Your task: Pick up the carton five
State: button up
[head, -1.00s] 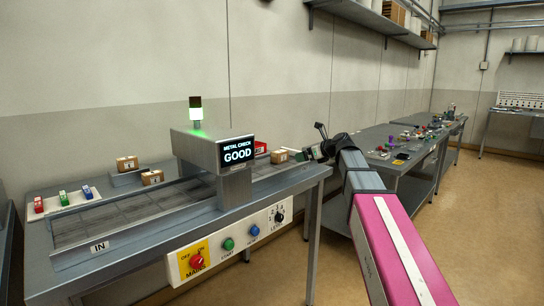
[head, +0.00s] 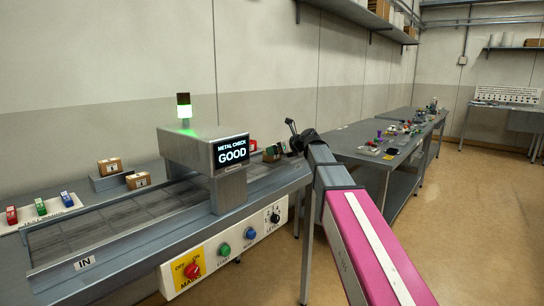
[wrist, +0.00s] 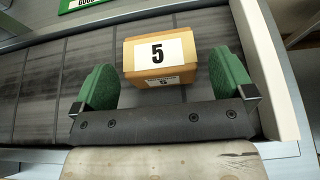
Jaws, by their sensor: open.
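Carton five (wrist: 158,57) is a small brown box with a white label reading 5 on its top and another on its side. It sits on the dark belt (wrist: 45,80) past the metal check hood. In the wrist view my gripper (wrist: 160,78) is open, with one green finger to the left of the carton and the other to its right. The near part of the carton lies between the fingertips, with a gap at the left. In the head view the carton (head: 270,154) is partly hidden by my gripper (head: 283,148).
The metal check hood (head: 205,150) shows GOOD. A pale belt-side rail (wrist: 264,70) runs close to the right finger. A control panel (head: 225,248) faces front.

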jog(key=x, duration=0.5)
jog(key=shift+s, duration=0.1)
jog(key=c, duration=1)
jog(key=shift+o, duration=0.2)
